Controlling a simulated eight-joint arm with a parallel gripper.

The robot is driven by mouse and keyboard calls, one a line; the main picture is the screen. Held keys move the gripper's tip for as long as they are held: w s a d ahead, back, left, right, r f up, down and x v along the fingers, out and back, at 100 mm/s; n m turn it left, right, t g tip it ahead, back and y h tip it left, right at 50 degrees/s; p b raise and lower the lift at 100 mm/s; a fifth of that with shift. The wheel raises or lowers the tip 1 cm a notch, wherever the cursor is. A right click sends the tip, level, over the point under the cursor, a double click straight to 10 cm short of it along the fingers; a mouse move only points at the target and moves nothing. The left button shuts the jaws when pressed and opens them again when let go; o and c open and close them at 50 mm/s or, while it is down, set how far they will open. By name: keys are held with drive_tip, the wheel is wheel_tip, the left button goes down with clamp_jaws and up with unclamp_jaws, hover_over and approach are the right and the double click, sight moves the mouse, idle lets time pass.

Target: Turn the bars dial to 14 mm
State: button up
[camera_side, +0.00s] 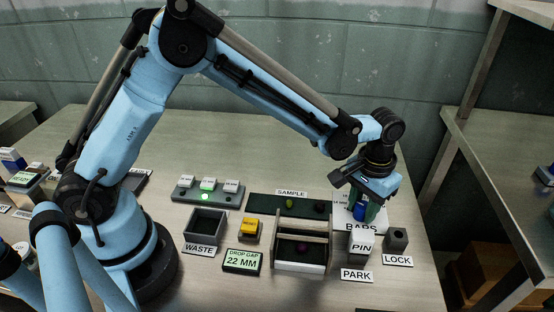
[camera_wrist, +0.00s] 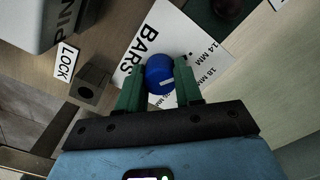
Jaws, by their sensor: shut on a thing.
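The bars dial is a blue knob (camera_wrist: 159,74) with a white pointer mark, on a white card (camera_wrist: 135,62) lettered BARS. My gripper (camera_wrist: 160,79) has its green fingers shut on the knob, one on each side. In the wrist view the mark points to the right. A 14 MM label and an 18 MM label show on the card; further lettering is hidden by the right finger. In the side view my gripper (camera_side: 366,203) reaches down to the blue knob (camera_side: 360,211). The drop gap display (camera_side: 242,262) reads 22 MM.
A PIN block (camera_side: 359,249) and a LOCK block (camera_side: 397,239) stand close to the dial. Left of it are the sample tray (camera_side: 262,203), a walled bin (camera_side: 300,267), a yellow button (camera_side: 249,227) and the waste box (camera_side: 204,240). A green lamp (camera_side: 205,196) glows on the panel behind.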

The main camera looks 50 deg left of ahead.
sight(364, 205)
idle(0.3)
drive_tip(key=o, duration=1)
wheel_tip(364, 205, up, 12)
drive_tip(key=shift+r, duration=0.1)
drive_tip(key=s+a+t, duration=0.2)
drive_tip(key=s+a, duration=0.2)
drive_tip(key=a, duration=0.1)
drive_tip(key=s+a+t, duration=0.2)
drive_tip(key=s+a, duration=0.3)
drive_tip(key=a, duration=0.1)
drive_tip(key=s+a+r+t, duration=0.1)
drive_tip(key=s+a+t, duration=0.2)
drive_tip(key=s+a, duration=0.2)
drive_tip(key=shift+a, duration=0.3)
